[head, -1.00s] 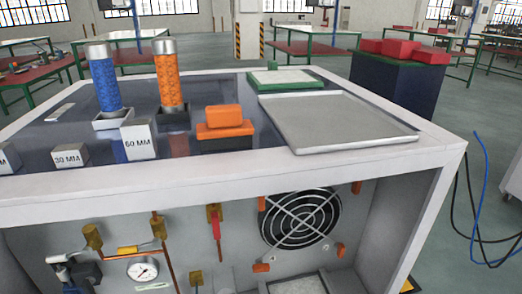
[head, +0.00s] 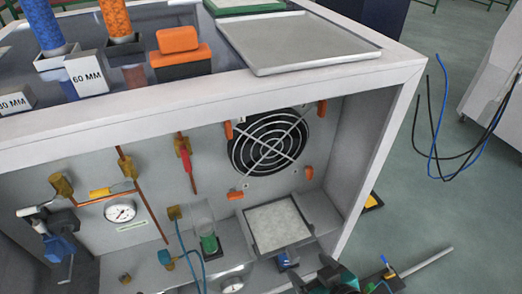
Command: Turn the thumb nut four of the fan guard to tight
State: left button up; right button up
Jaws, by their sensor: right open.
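The fan guard (head: 270,142) is a round wire grille over a black fan on the back panel inside the cabinet. Orange thumb nuts sit around it: upper left (head: 228,130), upper right (head: 321,107), lower right (head: 308,173) and lower left (head: 235,196). The upper two look upright, the lower left one lies flat. No marking shows which is number four. My right gripper (head: 318,274) is at the bottom edge, partly cut off, below and right of the guard. It is open and apart from the nuts. My left gripper is out of view.
The cabinet's front frame (head: 385,130) and right wall border the opening. A square pale-topped tray (head: 278,226) is below the fan. Pipes, a gauge (head: 120,210) and a red-handled valve (head: 185,155) are to its left. The space before the guard is clear.

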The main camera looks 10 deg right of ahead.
aim_at(233, 195)
jog(key=k+j+u, duration=0.15)
jog(key=u, duration=0.2)
jog(key=k+j+u, duration=0.1)
jog(key=u, duration=0.25)
jog(key=i+j, duration=0.05)
jog(key=j, duration=0.05)
